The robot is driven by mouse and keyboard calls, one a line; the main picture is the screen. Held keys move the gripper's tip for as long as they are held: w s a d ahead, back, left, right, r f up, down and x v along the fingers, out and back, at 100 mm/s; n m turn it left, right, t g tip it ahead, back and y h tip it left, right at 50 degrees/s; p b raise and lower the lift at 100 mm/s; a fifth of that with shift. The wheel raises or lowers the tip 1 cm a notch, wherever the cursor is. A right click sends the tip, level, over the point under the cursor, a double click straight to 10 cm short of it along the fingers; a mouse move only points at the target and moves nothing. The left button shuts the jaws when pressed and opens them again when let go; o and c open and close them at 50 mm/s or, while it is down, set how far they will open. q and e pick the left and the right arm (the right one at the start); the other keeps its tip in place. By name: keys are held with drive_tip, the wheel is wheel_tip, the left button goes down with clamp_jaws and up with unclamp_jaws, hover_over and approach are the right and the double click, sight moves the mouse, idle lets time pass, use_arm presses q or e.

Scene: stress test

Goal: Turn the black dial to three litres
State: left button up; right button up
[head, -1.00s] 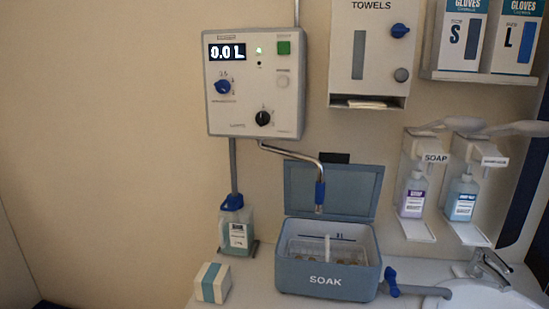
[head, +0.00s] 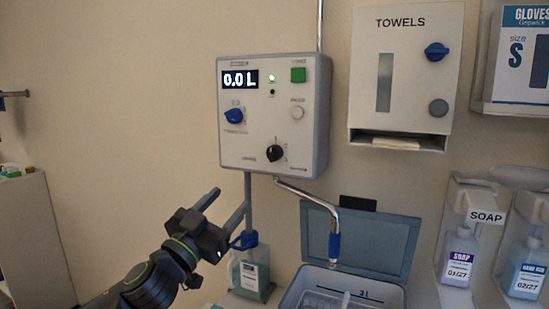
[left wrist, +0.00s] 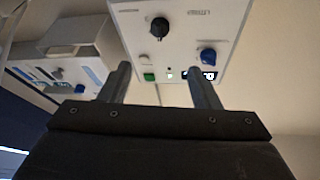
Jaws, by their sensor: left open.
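The black dial (head: 275,153) is at the lower middle of a white wall-mounted control box (head: 250,120). Its display (head: 240,79) reads 0.0 L. In the left wrist view, which is upside down, the black dial (left wrist: 159,27) shows beyond my fingers, roughly between their lines. My left gripper (head: 226,207) is open and empty, below and left of the dial and apart from it. Its two fingers also show in the left wrist view (left wrist: 158,70). The dial's scale markings are too small to read. My right gripper is not in view.
The box also has a blue dial (head: 235,116), a green button (head: 298,75) and a pale button (head: 297,112). A metal spout (head: 310,195) hangs below it over an open soak bin (head: 360,240). A bottle (head: 250,275) stands behind my gripper. A towel dispenser (head: 405,75) is at right.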

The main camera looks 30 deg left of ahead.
sight(270, 156)
use_arm(q)
drive_tip(key=p+x, duration=0.6)
drive_tip(key=x, duration=0.9)
drive_tip(key=shift+w+r, duration=0.1)
drive_tip(key=shift+r, duration=0.05)
drive_tip(key=shift+w+r, duration=0.15)
drive_tip(key=shift+w, duration=0.5)
drive_tip(key=c, duration=1)
